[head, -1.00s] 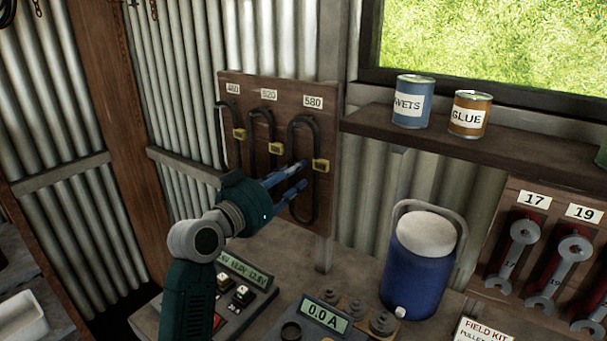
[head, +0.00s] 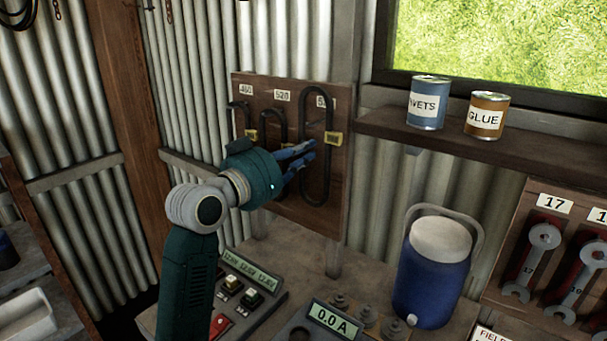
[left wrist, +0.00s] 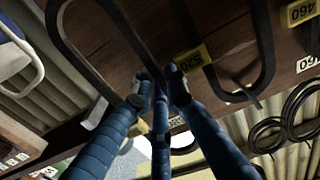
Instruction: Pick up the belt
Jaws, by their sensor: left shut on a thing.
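Three dark looped belts are on the brown wooden board (head: 318,215), below labels 460, 520 and one partly covered. The rightmost belt (head: 304,118) is a tall loop with a yellow tag (head: 334,138); its top overlaps its label. My left gripper (head: 309,150) is at this belt's left strand, fingers shut on it. In the left wrist view the fingertips (left wrist: 160,80) meet around a dark strand of the belt (left wrist: 130,45). The middle belt (head: 264,118) and left belt (head: 240,105) hang beside it. My right gripper is not in view.
A shelf (head: 450,135) with a blue can (head: 428,103) and an orange can (head: 487,115) is right of the board. Below are a blue drinks cooler (head: 433,270), a meter (head: 330,317) and a charger box (head: 245,290). Wrenches hang at right.

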